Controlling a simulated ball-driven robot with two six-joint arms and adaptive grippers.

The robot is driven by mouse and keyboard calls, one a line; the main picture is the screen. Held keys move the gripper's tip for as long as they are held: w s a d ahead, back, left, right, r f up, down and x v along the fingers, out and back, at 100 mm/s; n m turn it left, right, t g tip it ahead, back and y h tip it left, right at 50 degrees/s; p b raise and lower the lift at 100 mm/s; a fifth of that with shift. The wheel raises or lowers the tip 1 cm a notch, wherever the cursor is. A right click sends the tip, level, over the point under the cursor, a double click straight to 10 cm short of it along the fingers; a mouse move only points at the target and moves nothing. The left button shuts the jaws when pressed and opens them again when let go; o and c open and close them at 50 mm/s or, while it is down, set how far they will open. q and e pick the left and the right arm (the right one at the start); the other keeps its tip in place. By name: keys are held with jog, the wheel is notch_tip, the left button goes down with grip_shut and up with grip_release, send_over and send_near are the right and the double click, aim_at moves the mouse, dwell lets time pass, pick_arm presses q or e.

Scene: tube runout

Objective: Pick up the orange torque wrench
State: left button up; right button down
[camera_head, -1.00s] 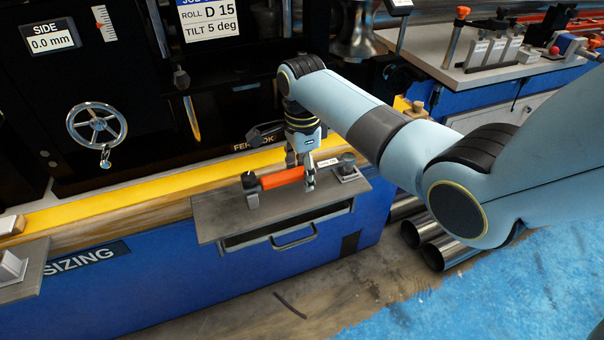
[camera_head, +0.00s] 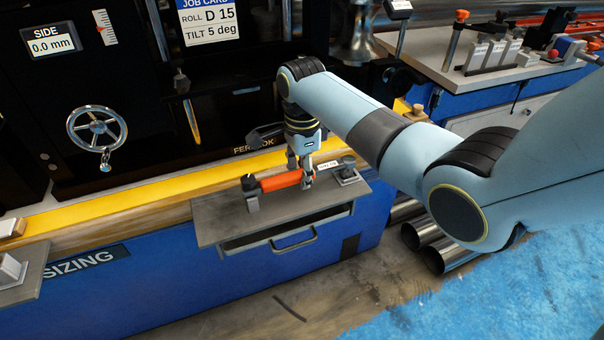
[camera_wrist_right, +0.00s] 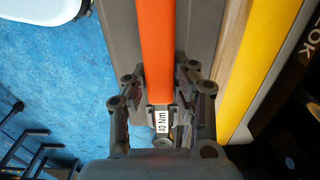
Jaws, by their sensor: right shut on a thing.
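The orange torque wrench (camera_head: 280,181) lies across two small supports on a grey shelf (camera_head: 222,222) at the front of the blue machine. My right gripper (camera_head: 302,176) comes down over it from above and is shut on it, near the right end of the orange handle. In the right wrist view the orange handle (camera_wrist_right: 155,45) runs up between the two fingers (camera_wrist_right: 158,90), with a white "40 Nm" label near the palm. Whether the wrench is clear of its supports cannot be told. My left gripper is not in view.
A drawer handle (camera_head: 294,239) sticks out below the shelf. A yellow rail (camera_head: 130,192) runs behind it. A handwheel (camera_head: 97,127) is at the left. A bench with tools (camera_head: 430,50) stands at the back right, and steel tubes (camera_head: 440,254) lie below my right arm.

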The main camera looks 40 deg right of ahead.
jog(key=r, duration=0.1)
jog(key=r+p, duration=0.1)
jog(key=r, duration=0.2)
jog(key=shift+s+d+r, duration=0.3)
jog(key=shift+d+r, duration=0.05)
jog(key=s+d+r+p, duration=0.2)
jog(key=s+d+r, duration=0.4)
jog(key=s, duration=0.2)
jog(key=shift+s+p, duration=0.4)
jog(key=shift+d+r, duration=0.1)
jog(key=c, duration=1.6)
grip_release()
grip_shut()
